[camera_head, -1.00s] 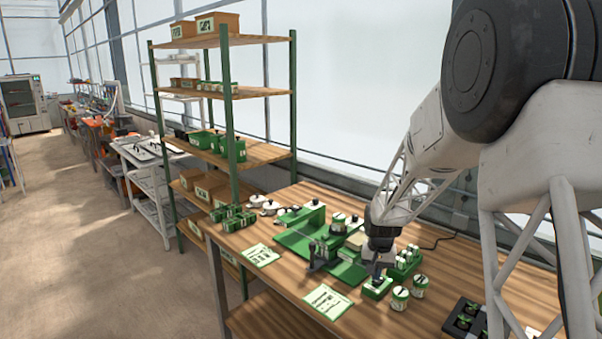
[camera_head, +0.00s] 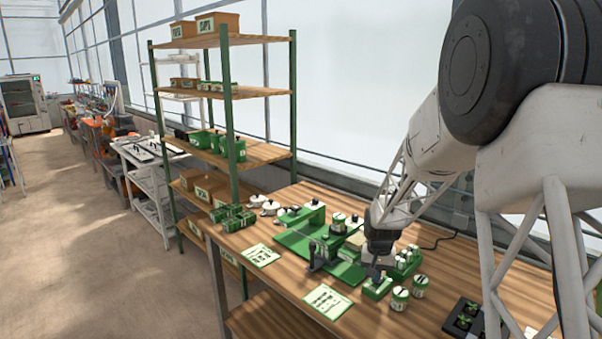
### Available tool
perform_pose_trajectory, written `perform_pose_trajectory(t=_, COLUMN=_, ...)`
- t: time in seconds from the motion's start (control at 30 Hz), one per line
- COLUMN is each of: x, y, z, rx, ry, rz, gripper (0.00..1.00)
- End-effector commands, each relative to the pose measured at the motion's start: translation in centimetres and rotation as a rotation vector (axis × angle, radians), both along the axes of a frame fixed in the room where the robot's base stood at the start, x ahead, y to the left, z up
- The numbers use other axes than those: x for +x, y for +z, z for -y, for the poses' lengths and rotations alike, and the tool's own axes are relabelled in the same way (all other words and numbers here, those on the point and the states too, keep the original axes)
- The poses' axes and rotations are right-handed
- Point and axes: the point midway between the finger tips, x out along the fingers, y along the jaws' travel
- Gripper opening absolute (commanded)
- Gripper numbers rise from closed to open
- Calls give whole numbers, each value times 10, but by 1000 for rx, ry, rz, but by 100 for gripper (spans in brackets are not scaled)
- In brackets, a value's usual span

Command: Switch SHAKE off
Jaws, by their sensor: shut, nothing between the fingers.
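The green tray seeder (camera_head: 295,240) stands on the wooden bench, with a flat green bed and raised parts behind and beside it. A small green box (camera_head: 377,290) with a pale top sits at its front right; I cannot read any label, so I cannot tell whether it carries the SHAKE switch. My gripper (camera_head: 376,278) points down, shut and empty, with its tips at or just above this box. Whether the tips touch it is too small to tell. The gripper covers part of the box's top, and the switch position does not show.
Two labelled jars (camera_head: 399,298) stand right of the box. A black tray with plants (camera_head: 464,318) lies at the lower right. Printed cards (camera_head: 328,300) lie at the bench's front edge. A shelf rack (camera_head: 230,150) rises at the left, with small green boxes (camera_head: 232,217) near it.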

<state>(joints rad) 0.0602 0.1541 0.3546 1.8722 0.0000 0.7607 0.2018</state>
Motion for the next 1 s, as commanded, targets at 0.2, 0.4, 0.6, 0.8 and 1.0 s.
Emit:
perform_pose_trajectory(t=0.2, x=0, y=-2, z=0, rx=0, ry=0, rz=0, gripper=0)
perform_pose_trajectory(t=0.4, x=0, y=-5, z=0, rx=0, ry=0, rz=0, gripper=0)
perform_pose_trajectory(t=0.6, x=0, y=-7, z=0, rx=0, ry=0, rz=0, gripper=0)
perform_pose_trajectory(t=0.8, x=0, y=-9, z=0, rx=0, ry=0, rz=0, gripper=0)
perform_pose_trajectory(t=1.0, x=0, y=-9, z=0, rx=0, ry=0, rz=0, gripper=0)
